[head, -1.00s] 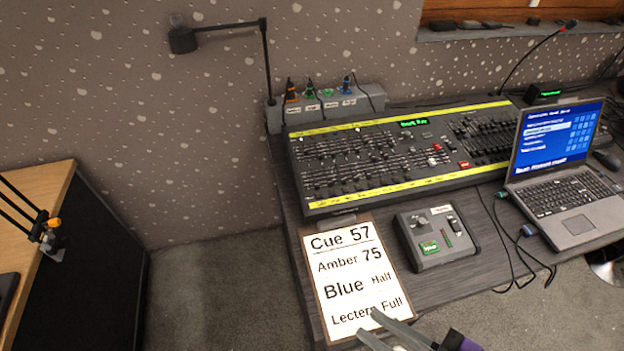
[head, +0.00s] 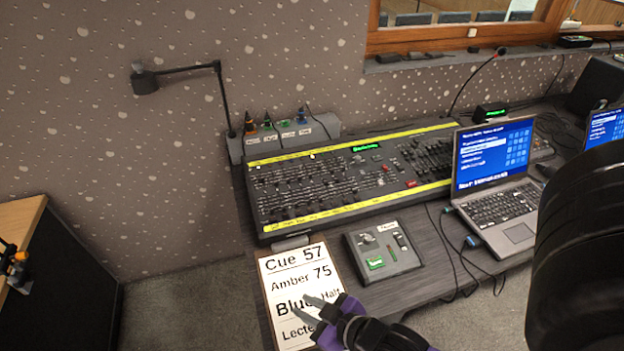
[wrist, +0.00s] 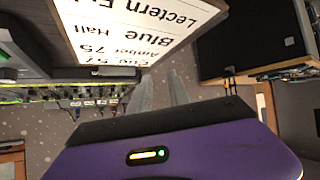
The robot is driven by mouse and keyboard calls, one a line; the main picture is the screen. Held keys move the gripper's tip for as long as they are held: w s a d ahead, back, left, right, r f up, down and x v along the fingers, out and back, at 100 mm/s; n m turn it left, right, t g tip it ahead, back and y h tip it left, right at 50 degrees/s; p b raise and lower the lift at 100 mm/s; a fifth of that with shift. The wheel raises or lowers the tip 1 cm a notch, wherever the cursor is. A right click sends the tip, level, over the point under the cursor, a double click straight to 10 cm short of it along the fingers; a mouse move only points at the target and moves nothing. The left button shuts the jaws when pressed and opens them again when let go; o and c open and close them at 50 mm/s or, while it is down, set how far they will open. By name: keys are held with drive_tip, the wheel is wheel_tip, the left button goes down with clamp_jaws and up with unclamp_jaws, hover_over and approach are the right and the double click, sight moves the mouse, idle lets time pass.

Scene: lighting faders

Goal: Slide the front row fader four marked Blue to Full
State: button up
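The lighting desk (head: 407,175) lies on the dark table, with rows of faders (head: 305,190) between two yellow label strips. Its front label strip (head: 345,208) is too small to read, so I cannot single out fader four or Blue. My gripper (head: 312,310) is over the cue card (head: 271,265), in front of the desk and apart from the faders. Its two grey fingers are spread with nothing seen between them. In the wrist view the fingers (wrist: 162,95) also stand apart, with the desk's edge (wrist: 40,92) at the left.
The card reads Cue 57, Amber 75, Blue Half, Lectern, the last line partly covered. A small grey box (head: 384,253) stands right of it. A laptop (head: 495,175) with cables is farther right. A lamp (head: 145,80) overhangs the back left.

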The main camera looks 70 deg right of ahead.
drive_tip(key=w+d+g, duration=0.1)
drive_tip(key=w+d, duration=0.1)
drive_tip(key=d, duration=0.1)
drive_tip(key=w+d+f+m+g+h+p, duration=0.1)
drive_tip(key=w+d, duration=0.1)
drive_tip(key=d, duration=0.1)
drive_tip(key=w+d+f+m+p, duration=0.1)
drive_tip(key=d, duration=0.3)
drive_tip(key=shift+w+f+g, duration=0.15)
drive_tip(key=shift+w+g, duration=0.25)
drive_tip(key=d, duration=0.2)
drive_tip(key=w+d+m+g+p, duration=0.1)
drive_tip(key=d, duration=0.1)
drive_tip(key=w+d+g, duration=0.1)
drive_tip(key=d, duration=0.1)
drive_tip(key=shift+w+r+m+h, duration=0.2)
drive_tip(key=shift+r+m+h, duration=0.1)
drive_tip(key=shift+m, duration=0.1)
drive_tip(key=w+d+r+m+g+y+p, duration=0.15)
drive_tip(key=d+r, duration=0.25)
drive_tip(key=d, duration=0.5)
drive_tip(key=m+g+p, duration=0.2)
approach(308, 200)
drive_tip(key=shift+d+f+y, duration=0.35)
drive_tip(key=shift+d+f, duration=0.1)
drive_tip(key=b+x, duration=0.3)
drive_tip(key=b, duration=0.1)
drive_tip(key=shift+f, duration=0.4)
drive_tip(key=shift+b+x, duration=0.9)
drive_tip(key=shift+x, duration=0.75)
